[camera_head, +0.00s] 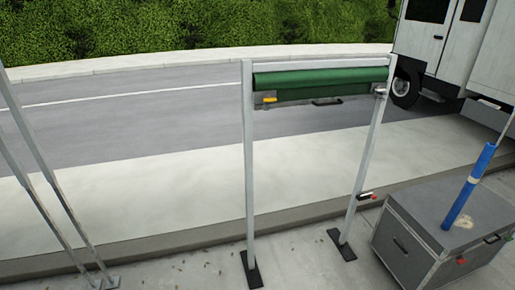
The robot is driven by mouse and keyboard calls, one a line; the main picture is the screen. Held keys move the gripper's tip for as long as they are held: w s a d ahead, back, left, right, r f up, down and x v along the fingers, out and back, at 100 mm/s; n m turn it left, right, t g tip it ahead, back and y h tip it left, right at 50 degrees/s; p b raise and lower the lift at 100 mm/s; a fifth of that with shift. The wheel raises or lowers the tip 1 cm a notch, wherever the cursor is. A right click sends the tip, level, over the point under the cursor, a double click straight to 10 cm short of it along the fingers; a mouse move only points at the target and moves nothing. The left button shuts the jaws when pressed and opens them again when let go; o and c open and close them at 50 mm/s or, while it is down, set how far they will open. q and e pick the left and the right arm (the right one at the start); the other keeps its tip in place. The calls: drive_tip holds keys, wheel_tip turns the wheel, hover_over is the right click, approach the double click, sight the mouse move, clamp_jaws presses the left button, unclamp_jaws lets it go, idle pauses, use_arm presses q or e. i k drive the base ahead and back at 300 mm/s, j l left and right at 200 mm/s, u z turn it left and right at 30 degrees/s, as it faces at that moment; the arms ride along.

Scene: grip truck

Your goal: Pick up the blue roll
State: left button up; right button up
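A blue roll (465,199) stands tilted on the top of a grey case (415,203) at the right of the head view. It is a long thin tube with a pale band partway up, and its upper end leans right. A thin light pole (507,128) shows just above its top end; I cannot tell whether they are joined. Neither of my grippers is in view, so nothing of mine shows near the roll.
A metal frame (249,170) with a green roll (320,79) across its top stands in the middle on black feet. Grey poles (48,175) stand at the left. A white truck (428,45) is on the road at the back right. Open pavement lies between.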

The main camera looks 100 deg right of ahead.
sight(490, 148)
drive_tip(key=z, duration=5)
drive_tip(key=i+j, duration=0.1)
drive_tip(key=i, duration=0.55)
drive_tip(key=i+z, duration=0.1)
drive_tip(key=i, duration=0.55)
